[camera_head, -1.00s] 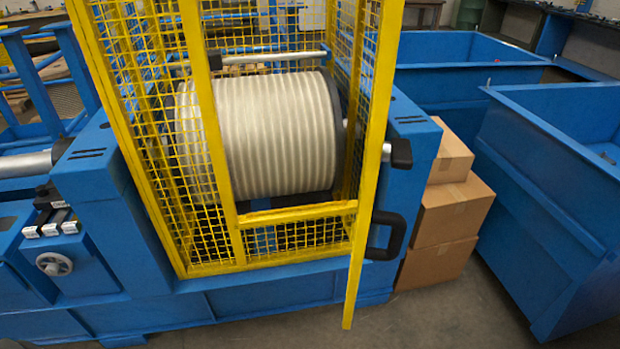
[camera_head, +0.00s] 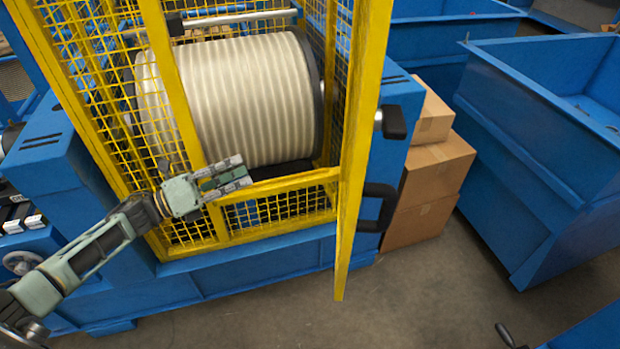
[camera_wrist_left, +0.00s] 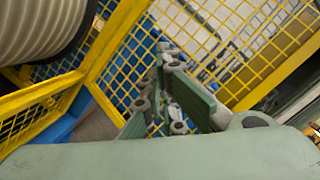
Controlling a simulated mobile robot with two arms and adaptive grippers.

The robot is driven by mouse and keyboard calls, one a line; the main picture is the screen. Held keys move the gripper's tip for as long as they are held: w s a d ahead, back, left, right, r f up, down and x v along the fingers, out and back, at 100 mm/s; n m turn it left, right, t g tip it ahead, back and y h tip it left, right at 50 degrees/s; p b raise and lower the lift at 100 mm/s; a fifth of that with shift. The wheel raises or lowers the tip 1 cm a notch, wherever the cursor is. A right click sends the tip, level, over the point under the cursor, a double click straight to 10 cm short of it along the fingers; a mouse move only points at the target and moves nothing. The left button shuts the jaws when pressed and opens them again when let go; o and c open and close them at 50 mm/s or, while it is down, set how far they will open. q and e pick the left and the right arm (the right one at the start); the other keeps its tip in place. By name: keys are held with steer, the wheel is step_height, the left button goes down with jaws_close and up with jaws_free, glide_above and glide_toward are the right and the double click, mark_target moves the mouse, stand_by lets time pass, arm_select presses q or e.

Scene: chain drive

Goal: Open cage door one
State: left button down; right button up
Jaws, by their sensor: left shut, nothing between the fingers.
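The yellow mesh cage (camera_head: 95,120) stands around a large ribbed cream drum (camera_head: 235,100), which also shows in the left wrist view (camera_wrist_left: 35,25). The cage door (camera_head: 350,190) is seen nearly edge-on at the right of the opening, standing out toward me. Its bottom end reaches below the cage frame. Black handles (camera_head: 379,207) are on its right side. No label shows which door is number one. My left gripper (camera_head: 238,170) is shut and empty, in front of the opening near the lower crossbar, well left of the handles. In the wrist view its fingers (camera_wrist_left: 170,95) are in front of yellow mesh.
Cardboard boxes (camera_head: 425,170) are stacked right of the machine. Large blue bins (camera_head: 530,150) stand farther right. The blue machine base (camera_head: 225,272) runs under the cage. Grey floor (camera_head: 420,290) is open in front and to the right.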

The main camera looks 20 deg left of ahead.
arm_select(q)
steer(key=s+d+r+m+g+h, duration=0.4)
steer(key=s+d+r+m+g, duration=0.3)
steer(key=s+r+m+g, duration=0.75)
steer(key=w+d+m+t+p, duration=0.1)
steer(key=w+d+p, duration=0.1)
steer(key=d, duration=0.5)
steer(key=w+d+f+m+t+p, duration=0.1)
steer(key=w+d+t+p, duration=0.1)
steer(key=d+p, duration=0.2)
steer(key=d, duration=0.3)
steer(key=shift+w+f, duration=0.15)
steer(key=shift+w, duration=0.2)
steer(key=shift+m, duration=0.25)
